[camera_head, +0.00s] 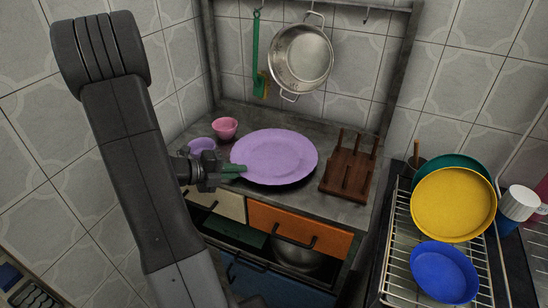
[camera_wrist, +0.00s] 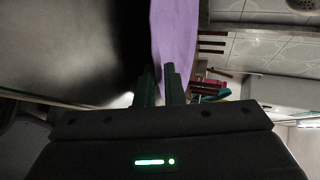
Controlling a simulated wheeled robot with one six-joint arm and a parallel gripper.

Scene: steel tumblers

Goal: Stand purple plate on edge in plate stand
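The purple plate (camera_head: 275,155) lies roughly flat at the middle of the grey counter, with a dark shadow under its front rim. My gripper (camera_head: 236,170) is at the plate's left rim, with its green fingers close together. In the wrist view the fingers (camera_wrist: 161,80) stand on either side of the edge of the plate (camera_wrist: 172,35), with only a narrow gap between them, and look shut on the rim. The brown wooden plate stand (camera_head: 348,172) with upright pegs stands empty, just right of the plate.
A pink bowl (camera_head: 225,128) and a purple bowl (camera_head: 201,146) stand behind and left of the plate. A wire rack (camera_head: 400,255) at the right holds yellow (camera_head: 453,203), teal and blue dishes.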

